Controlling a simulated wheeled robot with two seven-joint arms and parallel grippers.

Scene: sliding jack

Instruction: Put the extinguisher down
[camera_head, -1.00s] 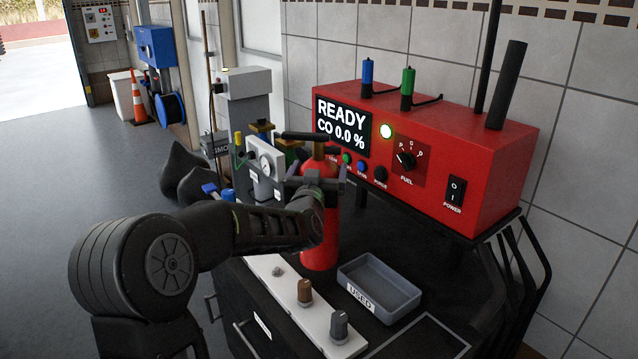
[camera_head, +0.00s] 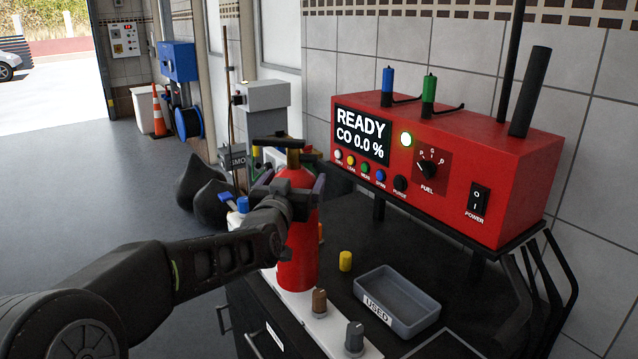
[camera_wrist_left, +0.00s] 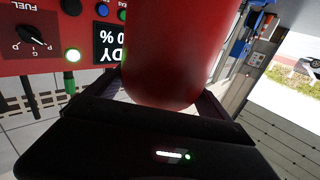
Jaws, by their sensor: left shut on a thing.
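The red fire extinguisher (camera_head: 297,252) stands about upright in the head view, with a dark handle at its top. My left gripper (camera_head: 292,190) is shut around its upper body. The extinguisher's lower end appears over the white strip (camera_head: 312,322) along the cart's left edge; I cannot tell whether it touches or hangs just above. In the left wrist view the red body (camera_wrist_left: 175,50) fills the upper middle between the fingers of my left gripper (camera_wrist_left: 165,100). My right gripper is not in view.
The grey USED tray (camera_head: 398,302), a yellow cap (camera_head: 345,261), a brown knob (camera_head: 320,302) and a grey knob (camera_head: 355,337) are close by on the right. The red analyser (camera_head: 450,165) stands behind. Open floor (camera_head: 90,210) lies left.

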